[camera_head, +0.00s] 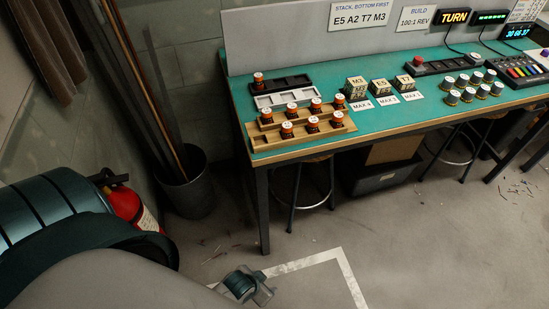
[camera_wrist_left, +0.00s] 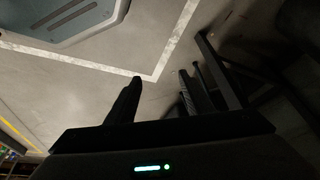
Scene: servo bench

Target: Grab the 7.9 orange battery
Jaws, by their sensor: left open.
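Several orange batteries with pale tops stand in a tan wooden rack (camera_head: 262,142) at the left end of the green bench. The labels on the battery tops are too small to read, so I cannot tell which is 7.9. My left gripper (camera_head: 254,288) is low over the floor, in front of the bench and well away from the batteries. In the left wrist view its two dark fingers (camera_wrist_left: 158,98) are apart with only floor between them. My right gripper is not in view.
A bin (camera_head: 186,190) and a red extinguisher (camera_head: 125,204) stand left. Stools (camera_head: 306,185) are under the bench.

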